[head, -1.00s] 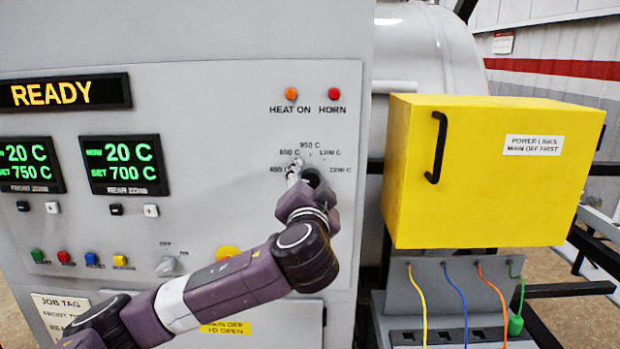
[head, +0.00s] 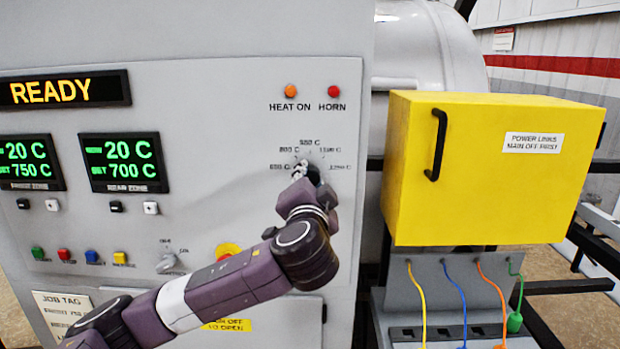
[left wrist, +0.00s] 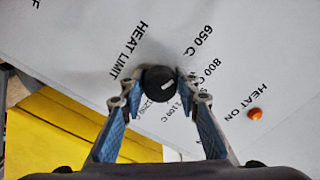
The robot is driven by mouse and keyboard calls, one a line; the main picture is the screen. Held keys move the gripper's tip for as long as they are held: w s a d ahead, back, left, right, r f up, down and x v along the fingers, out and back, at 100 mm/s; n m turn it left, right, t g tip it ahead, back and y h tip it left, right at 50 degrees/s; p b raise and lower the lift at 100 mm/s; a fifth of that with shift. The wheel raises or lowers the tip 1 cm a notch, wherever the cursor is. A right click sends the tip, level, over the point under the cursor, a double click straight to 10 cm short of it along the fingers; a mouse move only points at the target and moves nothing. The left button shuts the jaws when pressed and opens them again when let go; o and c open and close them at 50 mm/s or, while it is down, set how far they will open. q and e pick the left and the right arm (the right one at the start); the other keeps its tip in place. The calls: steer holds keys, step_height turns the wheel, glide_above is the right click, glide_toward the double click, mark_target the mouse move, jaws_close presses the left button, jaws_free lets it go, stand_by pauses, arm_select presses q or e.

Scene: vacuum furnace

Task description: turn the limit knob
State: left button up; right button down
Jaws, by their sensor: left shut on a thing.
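The limit knob (left wrist: 160,83) is a round black knob with a white pointer line, on the grey panel in the left wrist view. Temperature labels curve around it, with "HEAT LIMIT" printed beside it. My left gripper (left wrist: 160,92) has its two blue-padded fingers on either side of the knob and is shut on it. In the head view, my left gripper (head: 306,174) reaches the dial at the panel's right side and hides most of the knob. My right gripper is not in view.
A yellow box (head: 480,195) labelled "POWER LINKS MAIN OFF FIRST" stands right of the panel, with coloured cables below it. The orange HEAT ON lamp (head: 291,91) and red HORN lamp (head: 334,91) are above the dial. The READY display (head: 62,91) is at upper left.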

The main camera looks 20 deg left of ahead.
arm_select(q)
steer(key=m+p, duration=0.1)
steer(key=m, duration=0.3)
steer(key=shift+m+p, duration=0.65)
steer(key=shift+m, duration=0.45)
steer(key=o, duration=1.2)
steer(key=shift+c, duration=0.2)
steer(key=v, duration=1.2)
